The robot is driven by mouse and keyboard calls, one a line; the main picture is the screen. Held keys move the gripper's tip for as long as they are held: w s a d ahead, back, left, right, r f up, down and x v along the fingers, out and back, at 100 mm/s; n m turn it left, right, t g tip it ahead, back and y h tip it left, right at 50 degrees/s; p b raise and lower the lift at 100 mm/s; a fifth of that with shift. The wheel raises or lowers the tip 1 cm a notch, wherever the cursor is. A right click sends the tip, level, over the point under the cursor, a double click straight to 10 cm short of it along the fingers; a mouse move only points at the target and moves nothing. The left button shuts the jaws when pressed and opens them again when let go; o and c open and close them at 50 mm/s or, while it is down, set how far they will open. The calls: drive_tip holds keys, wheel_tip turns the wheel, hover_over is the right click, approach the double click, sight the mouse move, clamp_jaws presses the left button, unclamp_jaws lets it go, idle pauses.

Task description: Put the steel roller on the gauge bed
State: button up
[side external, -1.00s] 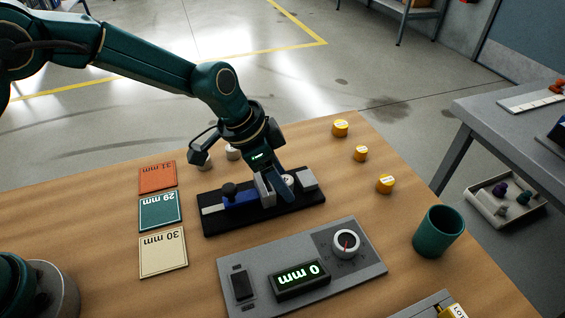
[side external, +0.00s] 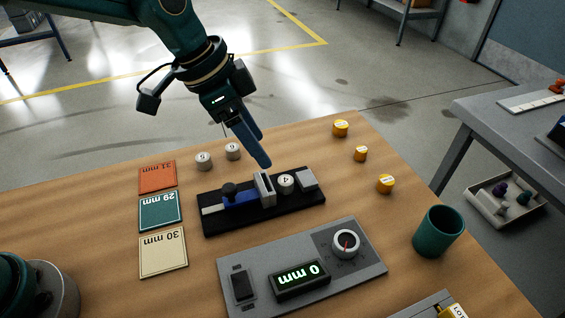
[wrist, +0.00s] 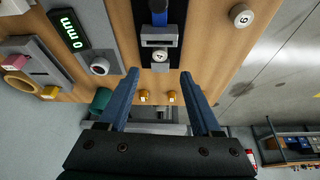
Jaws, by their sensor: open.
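A steel roller marked 4 (side external: 286,183) stands on the black gauge bed (side external: 308,204), between the upright grey jaw (side external: 265,189) and the grey end block (side external: 308,180). A small gap seems to show beside it. The roller also shows in the wrist view (wrist: 160,56), just beyond and between my fingertips. My gripper (side external: 255,148) is open and empty, raised above and behind the bed, apart from the roller. Two more steel rollers, (side external: 203,161) and (side external: 233,150), stand on the table behind the bed; one is marked 6 in the wrist view (wrist: 241,15).
A grey panel (side external: 369,266) with a dial and a display (side external: 299,280) reading 0 mm lies in front. Orange, teal and cream mm cards (side external: 163,253) lie left. Several yellow pieces (side external: 385,184) and a green cup (side external: 438,232) stand right.

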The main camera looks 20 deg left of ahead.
drive_tip(key=s+a+r+n+t+y, duration=0.2)
drive_tip(key=s+a+r+n, duration=0.3)
drive_tip(key=s+a+r, duration=0.3)
drive_tip(key=s+a+f+n+y, duration=0.1)
drive_tip(key=s+a+f+n, duration=0.2)
drive_tip(key=s, duration=0.7)
drive_tip(key=a+n, duration=0.2)
drive_tip(key=a, duration=0.2)
drive_tip(key=shift+s+a+f+t+y, duration=0.25)
drive_tip(key=shift+s+f+t+y, duration=0.05)
